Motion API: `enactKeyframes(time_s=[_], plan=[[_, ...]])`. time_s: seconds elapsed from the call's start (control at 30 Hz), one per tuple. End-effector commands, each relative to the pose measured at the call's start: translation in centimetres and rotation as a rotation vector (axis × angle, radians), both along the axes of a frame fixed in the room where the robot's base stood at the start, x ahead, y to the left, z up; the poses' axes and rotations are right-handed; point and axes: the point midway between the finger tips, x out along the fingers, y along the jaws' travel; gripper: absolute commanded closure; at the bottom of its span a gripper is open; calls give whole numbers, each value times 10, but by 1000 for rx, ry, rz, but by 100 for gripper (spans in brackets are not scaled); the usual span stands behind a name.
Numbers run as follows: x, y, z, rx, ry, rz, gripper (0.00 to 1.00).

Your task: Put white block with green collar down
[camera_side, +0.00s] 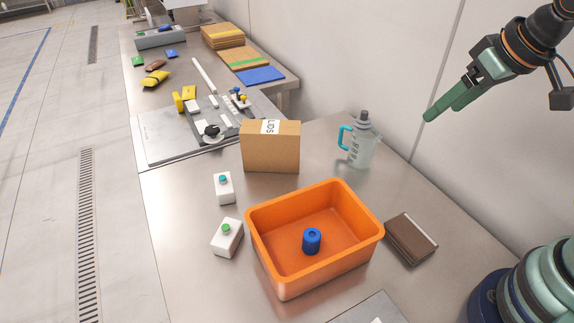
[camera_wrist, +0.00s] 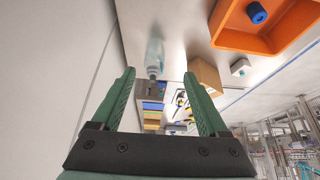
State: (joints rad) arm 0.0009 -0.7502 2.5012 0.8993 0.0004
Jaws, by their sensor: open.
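The white block with green collar (camera_side: 227,240) stands on the steel table, left of the orange bin and apart from it. A similar white block with a teal collar (camera_side: 224,190) stands behind it. My gripper (camera_side: 430,114) is raised at the upper right, far from both blocks. In the wrist view my gripper (camera_wrist: 159,72) is open, with nothing between its fingers. A white block (camera_wrist: 240,67) shows there beside the bin; I cannot tell which one it is.
The orange bin (camera_side: 258,248) holds a blue cylinder (camera_side: 311,240). A cardboard box (camera_side: 268,155) stands behind it, a clear bottle (camera_side: 361,147) at the back right. A brown wallet-like object (camera_side: 411,238) lies right of the bin. Bare table surrounds the blocks.

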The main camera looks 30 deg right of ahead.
Motion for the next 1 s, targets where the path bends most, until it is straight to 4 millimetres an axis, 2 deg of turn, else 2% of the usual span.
enactKeyframes(time_s=[0.03, 0.17, 0.2, 0.4, 0.57, 0.8, 1.0], plan=[[2, 2, 1, 0, 4, 7, 46], [13, 15, 5, -1, 33, 51, 96], [19, 22, 7, -2, 49, 73, 100], [56, 72, 10, -14, 136, 206, 100], [81, 120, 2, -31, 204, 312, 100], [105, 202, -30, -72, 304, 470, 100], [107, 275, -73, -119, 384, 598, 100]])
